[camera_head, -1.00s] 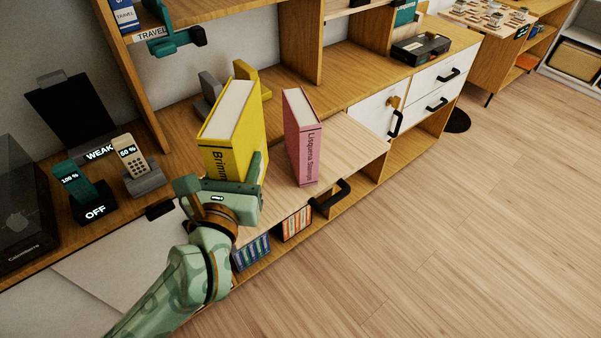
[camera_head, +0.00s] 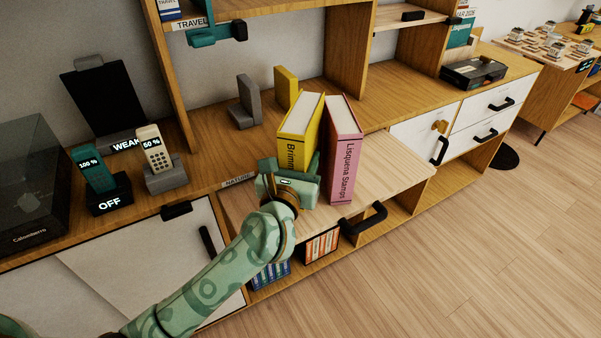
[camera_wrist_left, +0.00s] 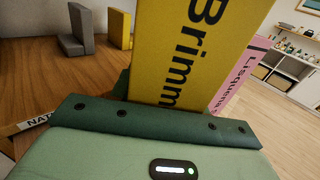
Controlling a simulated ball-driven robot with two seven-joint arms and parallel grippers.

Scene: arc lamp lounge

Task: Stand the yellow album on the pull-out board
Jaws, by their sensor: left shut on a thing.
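The yellow album (camera_head: 299,121), with "Brimm" on its spine, stands roughly upright over the pull-out board, just left of the pink album (camera_head: 343,150) lettered "Lisquena Stamps". My left gripper (camera_head: 304,172) is shut on the yellow album near its lower part. In the left wrist view the yellow album (camera_wrist_left: 190,50) rises from behind the gripper's green finger, and the pink album (camera_wrist_left: 240,75) is close on its right. The pull-out board (camera_head: 395,170) is pale wood with a black handle. The gripper hides the yellow album's bottom, so I cannot tell whether it touches the board. My right gripper is not in view.
Grey (camera_head: 244,105) and yellow (camera_head: 286,88) bookends stand behind on the cabinet top. Phones in docks (camera_head: 163,165) are to the left. The board's right part is clear. Books (camera_head: 321,245) stand in the shelf below the board.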

